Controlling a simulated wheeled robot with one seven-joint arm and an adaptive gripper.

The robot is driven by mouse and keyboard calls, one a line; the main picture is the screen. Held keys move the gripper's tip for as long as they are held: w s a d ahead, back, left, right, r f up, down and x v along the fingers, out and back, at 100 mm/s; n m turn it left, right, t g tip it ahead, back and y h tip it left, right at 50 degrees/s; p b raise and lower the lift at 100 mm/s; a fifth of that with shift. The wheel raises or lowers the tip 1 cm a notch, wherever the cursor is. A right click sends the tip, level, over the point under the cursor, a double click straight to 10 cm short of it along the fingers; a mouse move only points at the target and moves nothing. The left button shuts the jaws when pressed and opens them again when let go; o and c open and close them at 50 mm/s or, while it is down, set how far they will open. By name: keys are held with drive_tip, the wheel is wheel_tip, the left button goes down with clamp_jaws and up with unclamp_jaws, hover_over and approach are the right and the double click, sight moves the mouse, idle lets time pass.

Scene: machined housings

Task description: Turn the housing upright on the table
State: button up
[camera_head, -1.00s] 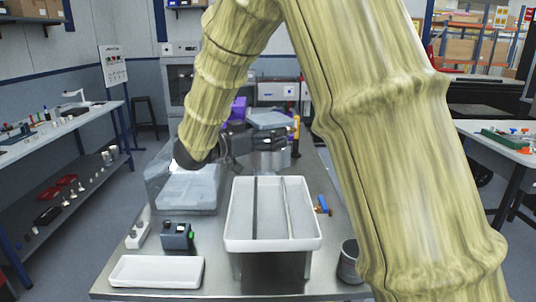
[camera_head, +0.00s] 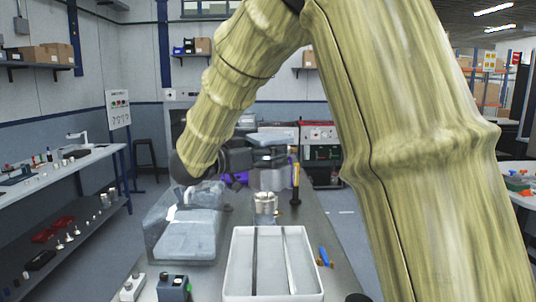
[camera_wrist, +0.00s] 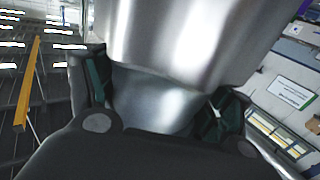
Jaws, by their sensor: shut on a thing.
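The housing (camera_wrist: 190,40) is a bare metal part with a broad cylindrical section and a narrower section, and it fills the upper middle of the wrist view. My gripper (camera_wrist: 160,105) is shut on its narrower section, with one dark-green-padded finger on each side. In the head view my gripper (camera_head: 238,170) is partly hidden by my arm and other grey parts, above the steel table (camera_head: 318,222). A small shiny metal cylinder (camera_head: 264,204) shows just below it. I cannot tell whether that is part of the held housing or a separate piece.
A white tray (camera_head: 234,262) with dividing strips stands at the front. A clear-sided box (camera_head: 185,238) is left of the gripper. A dark small device (camera_head: 173,287) sits front left.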

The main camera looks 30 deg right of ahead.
sight(269, 136)
drive_tip(key=shift+r+p, duration=1.65)
drive_tip(key=shift+r, duration=0.4)
drive_tip(key=shift+r, duration=0.1)
drive_tip(key=shift+w+r+p, duration=0.1)
drive_tip(key=shift+r+p, duration=0.3)
drive_tip(key=shift+p, duration=0.65)
drive_tip(key=r+p, duration=0.1)
drive_tip(key=p, duration=0.4)
drive_tip(key=r+p, duration=0.2)
drive_tip(key=p, duration=0.3)
drive_tip(key=shift+w+d+p, duration=0.15)
drive_tip(key=shift+w+p, duration=0.05)
drive_tip(key=shift+p, duration=0.15)
drive_tip(key=r+p, duration=0.1)
drive_tip(key=p, duration=0.5)
drive_tip(key=shift+s+r, duration=0.1)
drive_tip(key=shift+r, duration=0.15)
drive_tip(key=shift+s+d+r+p, duration=0.1)
drive_tip(key=shift+r+p, duration=0.2)
drive_tip(key=shift+p, duration=0.95)
drive_tip(key=shift+p, duration=0.5)
drive_tip(key=shift+m, duration=0.3)
